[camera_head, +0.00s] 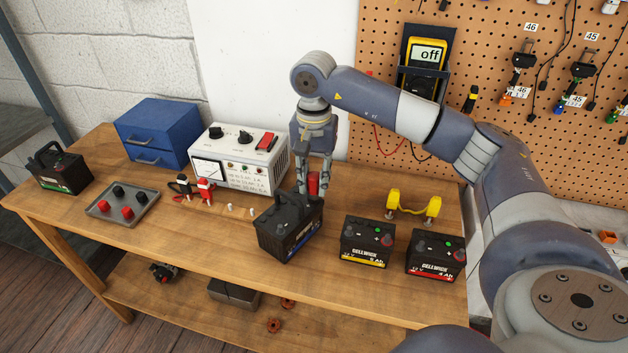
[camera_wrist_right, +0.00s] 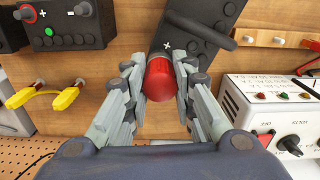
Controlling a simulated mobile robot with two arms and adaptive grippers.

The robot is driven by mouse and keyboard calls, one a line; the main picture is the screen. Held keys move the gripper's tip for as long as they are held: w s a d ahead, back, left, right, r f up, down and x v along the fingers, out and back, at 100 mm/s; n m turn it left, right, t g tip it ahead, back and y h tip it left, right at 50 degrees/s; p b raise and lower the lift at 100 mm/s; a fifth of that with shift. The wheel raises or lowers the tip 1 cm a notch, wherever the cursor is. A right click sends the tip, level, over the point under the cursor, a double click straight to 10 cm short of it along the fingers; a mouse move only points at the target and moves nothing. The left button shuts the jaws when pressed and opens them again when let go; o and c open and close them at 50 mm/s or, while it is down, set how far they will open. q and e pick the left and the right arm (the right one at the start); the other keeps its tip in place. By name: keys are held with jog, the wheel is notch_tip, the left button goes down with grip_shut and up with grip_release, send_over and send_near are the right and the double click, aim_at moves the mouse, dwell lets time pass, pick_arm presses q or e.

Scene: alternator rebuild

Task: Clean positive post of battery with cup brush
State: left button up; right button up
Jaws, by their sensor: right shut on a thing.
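My right gripper (camera_head: 308,188) is shut on a red cylinder (camera_wrist_right: 160,80) that looks like the cup brush; its red side also shows in the head view (camera_head: 313,184). The gripper points down at the back of a dark battery (camera_head: 288,230) with a raised handle, standing on the bench. In the wrist view this battery (camera_wrist_right: 203,35) has a white plus mark right beside the red cylinder. The positive post itself is hidden, and I cannot tell whether the cylinder touches it. My left gripper is not in view.
Two more batteries (camera_head: 367,242) (camera_head: 436,256) stand to the right, with a yellow-handled piece (camera_head: 413,205) behind them. A grey charger (camera_head: 238,157) with clamps, a blue drawer box (camera_head: 158,133), a tray (camera_head: 104,212) of caps and another battery (camera_head: 60,170) stand left. The front bench strip is clear.

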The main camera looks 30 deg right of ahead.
jog(key=n+b, duration=0.1)
jog(key=n, duration=0.2)
jog(key=shift+n, duration=0.3)
jog(key=n, duration=0.3)
jog(key=m, duration=0.4)
jog(key=shift+m, duration=0.4)
jog(key=m, duration=0.5)
jog(key=n+b, duration=0.1)
jog(key=n, duration=0.3)
jog(key=n+b, duration=0.1)
jog(key=n, duration=0.4)
jog(key=shift+n, duration=0.4)
